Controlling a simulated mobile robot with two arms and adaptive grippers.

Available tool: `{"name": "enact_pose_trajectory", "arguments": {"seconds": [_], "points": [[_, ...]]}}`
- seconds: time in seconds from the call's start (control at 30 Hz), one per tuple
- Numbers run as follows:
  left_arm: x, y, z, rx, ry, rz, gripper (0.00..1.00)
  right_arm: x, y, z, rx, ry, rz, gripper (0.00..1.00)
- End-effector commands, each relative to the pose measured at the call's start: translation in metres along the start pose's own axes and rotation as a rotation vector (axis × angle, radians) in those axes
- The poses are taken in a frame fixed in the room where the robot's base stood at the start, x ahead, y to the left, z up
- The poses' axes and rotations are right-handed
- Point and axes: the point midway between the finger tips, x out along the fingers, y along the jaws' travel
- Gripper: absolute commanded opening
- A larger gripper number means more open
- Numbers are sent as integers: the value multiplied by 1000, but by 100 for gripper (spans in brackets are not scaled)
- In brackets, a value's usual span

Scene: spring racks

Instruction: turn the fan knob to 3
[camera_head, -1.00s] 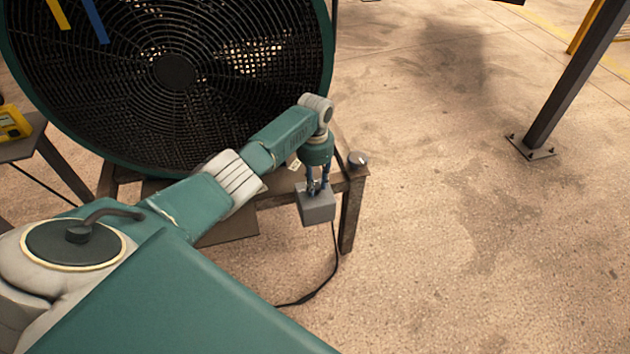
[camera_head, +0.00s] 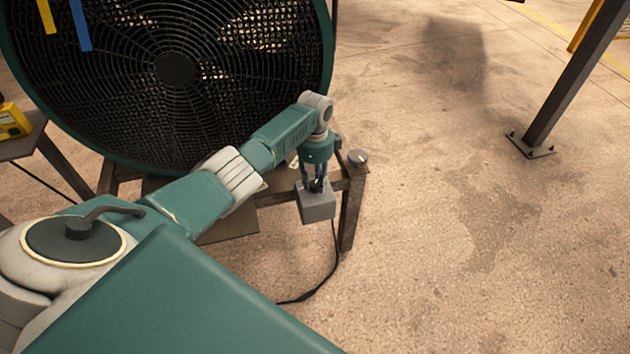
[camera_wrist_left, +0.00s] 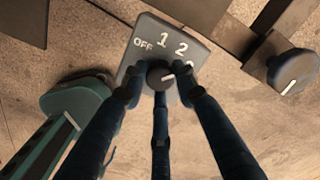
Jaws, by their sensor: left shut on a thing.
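The grey fan control box (camera_head: 318,207) is at the front of the fan's stand in the head view. In the left wrist view its face (camera_wrist_left: 147,31) reads OFF, 1 and 2, with another mark at the right mostly hidden by a finger. The dark knob (camera_wrist_left: 157,71) has a white pointer line, aimed right, towards that partly hidden mark. My left gripper (camera_head: 316,184) comes down from above, its fingers shut around the knob; it also shows in the left wrist view (camera_wrist_left: 160,82). My right gripper is out of view.
The large green-rimmed fan (camera_head: 175,70) stands behind my left arm. Another round knob (camera_head: 357,158) sits on the stand's right corner. A black cable (camera_head: 318,288) hangs to the floor. A steel post (camera_head: 575,80) stands far right, with clear floor between.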

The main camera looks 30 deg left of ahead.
Motion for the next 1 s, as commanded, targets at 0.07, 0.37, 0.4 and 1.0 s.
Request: {"name": "enact_pose_trajectory", "arguments": {"seconds": [0.07, 0.37, 0.4, 1.0], "points": [[0, -1, 0, 64, 1, -3, 3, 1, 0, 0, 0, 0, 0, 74], [-1, -1, 0, 262, 0, -2, 3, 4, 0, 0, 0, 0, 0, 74], [-1, -1, 0, 281, 0, -2, 3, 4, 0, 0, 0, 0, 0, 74], [-1, -1, 0, 371, 0, -2, 3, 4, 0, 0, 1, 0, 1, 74]]}}
